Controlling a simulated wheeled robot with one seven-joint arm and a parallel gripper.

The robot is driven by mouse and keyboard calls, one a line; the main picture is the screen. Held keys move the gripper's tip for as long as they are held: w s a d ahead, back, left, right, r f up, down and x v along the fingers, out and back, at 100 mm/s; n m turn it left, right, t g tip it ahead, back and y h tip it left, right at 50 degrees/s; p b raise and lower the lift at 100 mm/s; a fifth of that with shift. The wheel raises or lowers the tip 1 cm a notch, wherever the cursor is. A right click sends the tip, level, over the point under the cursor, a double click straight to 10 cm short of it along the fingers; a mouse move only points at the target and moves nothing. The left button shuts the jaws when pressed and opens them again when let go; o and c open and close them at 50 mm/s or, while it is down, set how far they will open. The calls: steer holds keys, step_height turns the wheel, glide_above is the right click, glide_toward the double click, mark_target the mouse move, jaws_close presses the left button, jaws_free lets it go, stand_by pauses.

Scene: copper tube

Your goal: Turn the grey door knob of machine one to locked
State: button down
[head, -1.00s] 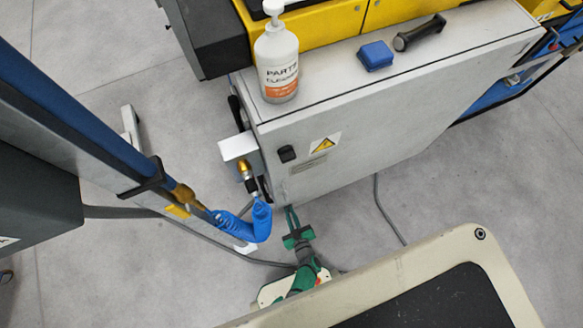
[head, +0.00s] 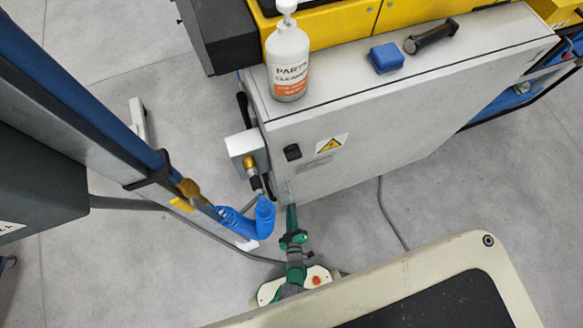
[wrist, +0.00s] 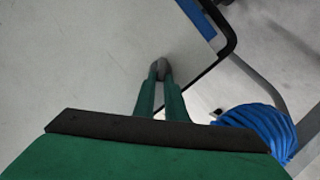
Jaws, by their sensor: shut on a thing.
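The grey door knob (wrist: 161,68) is a small rounded piece on the pale cabinet door, near the door's edge. In the wrist view, the tips of my green gripper fingers (wrist: 160,78) are shut on it, one on each side, and partly cover it. In the head view, my gripper (head: 291,209) reaches up to the lower left of the door (head: 345,165). There, the knob is small and mostly hidden at the fingertips, so its exact angle is hard to tell.
A black latch (head: 292,152) and a yellow warning sign (head: 332,144) are on the door. A blue coiled hose (head: 262,218) hangs left of my gripper.

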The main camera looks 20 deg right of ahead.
stand_by(0.8)
steer(key=c, duration=1.8)
jaws_free()
steer(key=shift+a, duration=0.15)
steer(key=v, duration=1)
steer(key=shift+s, duration=0.35)
